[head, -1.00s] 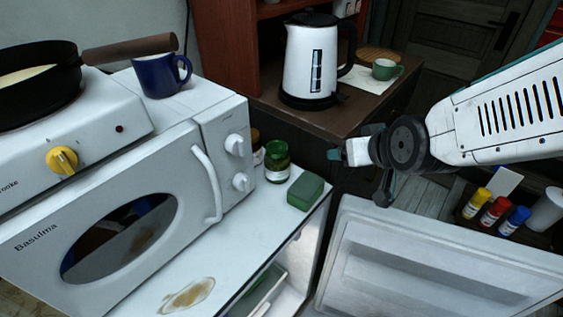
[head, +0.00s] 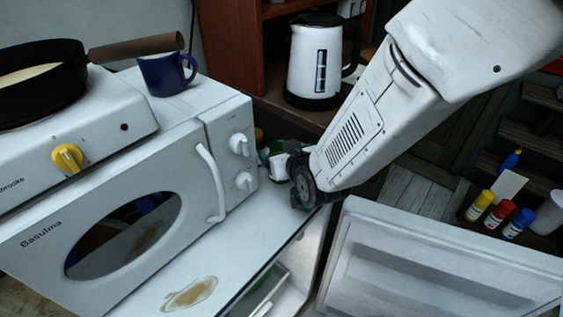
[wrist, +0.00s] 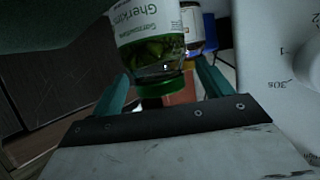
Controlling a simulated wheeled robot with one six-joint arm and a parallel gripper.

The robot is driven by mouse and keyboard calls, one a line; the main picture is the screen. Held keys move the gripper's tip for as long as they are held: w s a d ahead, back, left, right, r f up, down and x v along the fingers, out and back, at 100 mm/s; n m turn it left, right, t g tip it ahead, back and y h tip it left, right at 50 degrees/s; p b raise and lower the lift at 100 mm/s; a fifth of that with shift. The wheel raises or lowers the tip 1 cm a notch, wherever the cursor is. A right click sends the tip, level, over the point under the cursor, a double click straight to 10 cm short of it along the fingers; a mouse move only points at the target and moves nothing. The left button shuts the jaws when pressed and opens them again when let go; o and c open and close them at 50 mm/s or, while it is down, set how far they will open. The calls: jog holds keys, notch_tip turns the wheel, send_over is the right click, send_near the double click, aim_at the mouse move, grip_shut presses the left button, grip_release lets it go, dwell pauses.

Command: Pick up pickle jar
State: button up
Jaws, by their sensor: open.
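The pickle jar (wrist: 150,48) is green glass with a white "Gherkins" label and a green lid. It appears upside down in the wrist view, between the two teal fingers of my gripper (wrist: 160,72). The fingers are open, with a gap visible beside the lid. In the head view the jar (head: 278,146) stands on the white fridge top beside the microwave, mostly hidden by my gripper and wrist.
A smaller jar (wrist: 192,22) with a pale label stands close behind the pickle jar. A green block (wrist: 50,25) is close by at the upper left of the wrist view. The microwave (head: 130,200) is immediately left. The open fridge door (head: 430,260) is at lower right. A kettle (head: 314,65) stands behind.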

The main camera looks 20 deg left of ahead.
jog(key=shift+w+a+f, duration=0.15)
jog(key=shift+w+a, duration=0.1)
jog(key=shift+w, duration=0.15)
jog(key=c, duration=1.5)
